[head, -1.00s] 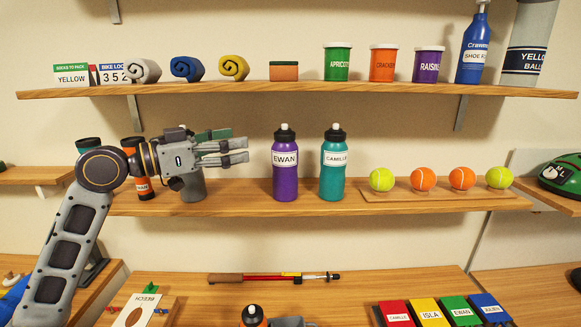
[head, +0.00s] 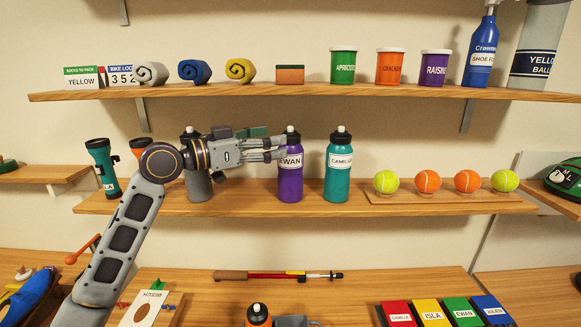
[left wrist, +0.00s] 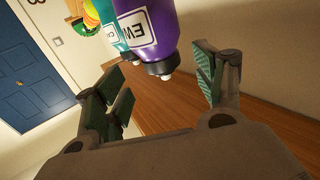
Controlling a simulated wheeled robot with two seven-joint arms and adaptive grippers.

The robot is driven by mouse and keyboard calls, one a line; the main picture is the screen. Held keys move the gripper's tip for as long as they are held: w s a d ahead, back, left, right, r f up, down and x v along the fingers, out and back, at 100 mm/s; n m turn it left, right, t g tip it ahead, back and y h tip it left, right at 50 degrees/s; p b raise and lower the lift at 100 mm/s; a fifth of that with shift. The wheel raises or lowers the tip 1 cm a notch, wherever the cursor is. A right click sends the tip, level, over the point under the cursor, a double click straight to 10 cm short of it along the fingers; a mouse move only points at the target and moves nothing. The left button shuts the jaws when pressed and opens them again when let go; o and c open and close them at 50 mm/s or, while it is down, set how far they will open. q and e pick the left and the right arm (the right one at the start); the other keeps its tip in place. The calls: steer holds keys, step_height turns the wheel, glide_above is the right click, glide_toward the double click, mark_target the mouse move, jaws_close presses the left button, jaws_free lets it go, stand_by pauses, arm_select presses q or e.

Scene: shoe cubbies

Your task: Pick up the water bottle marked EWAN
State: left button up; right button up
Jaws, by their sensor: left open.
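The purple water bottle marked EWAN (head: 290,182) stands upright on the middle shelf, with a black cap and white spout. My left gripper (head: 280,148) is open at the bottle's upper part, its fingers overlapping the left of the label in the head view. In the left wrist view the EWAN bottle (left wrist: 148,30) shows upside down, its cap between and just beyond the open fingers (left wrist: 165,90). I cannot tell whether the fingers touch it. A teal bottle marked CAMILLE (head: 338,170) stands just right of it. My right gripper is not clearly seen.
A grey bottle (head: 198,186) stands behind my left arm on the middle shelf (head: 240,211). A teal flashlight (head: 102,165) stands further left. Several balls sit on a wooden board (head: 440,196) at right. The upper shelf (head: 380,91) with jars runs above.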

arm_select(q)
steer(key=shift+w+d, duration=0.3)
steer(key=shift+d, duration=0.2)
